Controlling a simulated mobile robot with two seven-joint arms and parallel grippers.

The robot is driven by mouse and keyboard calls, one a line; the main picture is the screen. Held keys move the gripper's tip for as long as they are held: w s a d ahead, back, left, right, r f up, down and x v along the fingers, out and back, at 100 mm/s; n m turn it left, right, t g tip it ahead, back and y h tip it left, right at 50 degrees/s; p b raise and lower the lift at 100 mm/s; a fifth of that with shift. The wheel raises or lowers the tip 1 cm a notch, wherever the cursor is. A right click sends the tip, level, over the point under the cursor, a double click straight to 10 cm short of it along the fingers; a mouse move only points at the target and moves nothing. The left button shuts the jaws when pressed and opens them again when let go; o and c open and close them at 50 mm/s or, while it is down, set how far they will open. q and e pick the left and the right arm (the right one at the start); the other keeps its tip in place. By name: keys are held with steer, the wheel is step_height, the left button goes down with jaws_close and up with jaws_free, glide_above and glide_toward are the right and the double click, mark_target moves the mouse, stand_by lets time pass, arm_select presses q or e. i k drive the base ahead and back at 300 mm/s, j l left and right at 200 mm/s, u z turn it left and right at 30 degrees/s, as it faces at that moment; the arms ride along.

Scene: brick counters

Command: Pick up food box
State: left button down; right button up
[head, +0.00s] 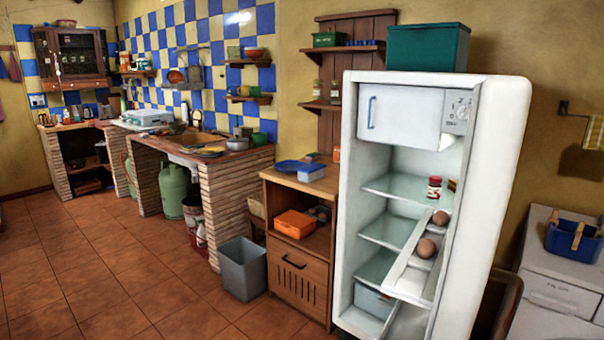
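Several boxes are in the head view, and I cannot tell which one is the food box. An orange box (295,224) sits on the open shelf of a wooden cabinet left of the fridge. A small blue-and-white box (311,173) sits on that cabinet's top, beside a blue plate-like item (289,166). A pale blue-grey box (373,300) is in the bottom of the open fridge. A large green box (428,47) stands on top of the fridge. Neither of my grippers shows in the view.
The white fridge (497,150) stands open, holding a red-labelled jar (434,187) and eggs (426,248). A grey bin (240,268) stands on the floor before the brick counter (230,195). A blue basket (573,240) is at right. The tiled floor at left is clear.

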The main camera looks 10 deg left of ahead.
mark_target(302, 176)
steer(key=i+j, duration=0.15)
steer(key=j, duration=0.2)
steer(key=i+j, duration=0.2)
steer(key=j, duration=0.2)
steer(key=i+j, duration=0.6)
steer(key=i, duration=0.2)
steer(key=i+j, duration=0.15)
steer(key=i, duration=0.25)
steer(key=i+j, duration=0.2)
steer(key=i, duration=0.2)
steer(key=i+j+z, duration=0.1)
steer(key=i+j, duration=0.15)
steer(key=i, duration=0.15)
steer(key=i+j+z, duration=0.1)
steer(key=i+j, duration=0.15)
steer(key=i, duration=0.15)
